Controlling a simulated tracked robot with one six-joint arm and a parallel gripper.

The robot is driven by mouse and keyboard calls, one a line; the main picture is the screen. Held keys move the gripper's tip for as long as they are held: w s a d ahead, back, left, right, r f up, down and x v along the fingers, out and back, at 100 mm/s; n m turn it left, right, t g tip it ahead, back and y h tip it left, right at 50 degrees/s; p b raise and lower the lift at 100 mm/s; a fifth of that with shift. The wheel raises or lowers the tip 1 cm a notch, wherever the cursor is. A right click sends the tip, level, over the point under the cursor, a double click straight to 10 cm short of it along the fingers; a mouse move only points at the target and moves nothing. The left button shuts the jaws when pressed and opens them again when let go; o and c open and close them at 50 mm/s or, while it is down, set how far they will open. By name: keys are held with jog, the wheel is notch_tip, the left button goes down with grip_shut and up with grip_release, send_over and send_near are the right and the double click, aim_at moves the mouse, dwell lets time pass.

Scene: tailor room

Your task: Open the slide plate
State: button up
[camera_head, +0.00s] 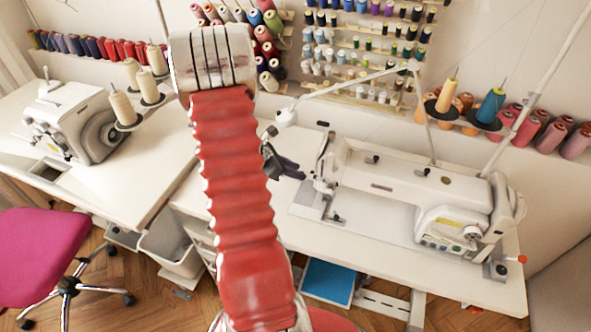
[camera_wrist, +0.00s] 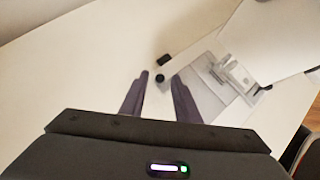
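A white sewing machine (camera_head: 420,190) stands on the right-hand table. Its flat grey metal bed plate (camera_head: 308,203) lies at the left end, under the needle head; I cannot make out the slide plate's edges there. In the wrist view the grey plate (camera_wrist: 204,92) lies just right of my fingers, beside the presser foot (camera_wrist: 236,74). Whether the slide plate is open or shut is not clear. My gripper (camera_head: 296,170) is left of the machine head, above the table.
Two small black parts (camera_wrist: 164,61) lie on the white table (camera_wrist: 85,75) just beyond my fingertips. A lamp arm (camera_head: 350,82) and thread stand rise behind the machine. A second machine (camera_head: 75,120) stands on the left table; a pink chair (camera_head: 40,250) is in front.

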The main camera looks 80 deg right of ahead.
jog(key=shift+c, duration=0.4)
grip_shut()
dwell(0.4)
